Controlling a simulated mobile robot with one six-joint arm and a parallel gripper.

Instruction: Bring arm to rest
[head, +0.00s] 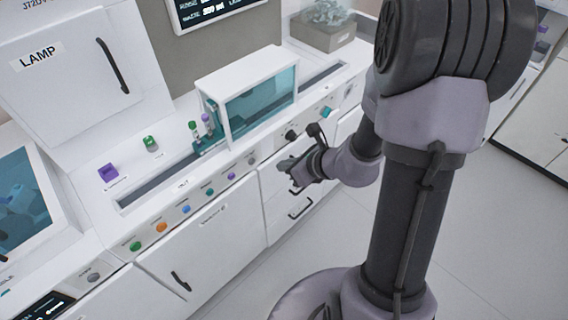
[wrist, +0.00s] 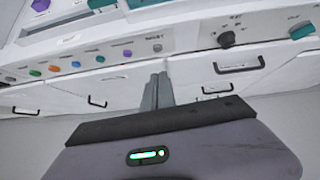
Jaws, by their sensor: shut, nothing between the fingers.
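My gripper (head: 287,163) is in front of the white counter in the head view, near the drawer fronts below the teal-windowed box. In the wrist view my gripper (wrist: 160,78) points at the counter front, its two fingers together with nothing between them. It looks apart from the counter, with no contact that I can make out. My arm comes down from the upper right in the head view and bends toward the counter.
The counter front has a row of coloured knobs (head: 185,209) and drawer handles (head: 300,208). A teal-windowed box (head: 262,100) stands on the counter by a slotted track (head: 150,187). A cabinet marked LAMP (head: 75,75) hangs at left. The floor (head: 480,230) at right is clear.

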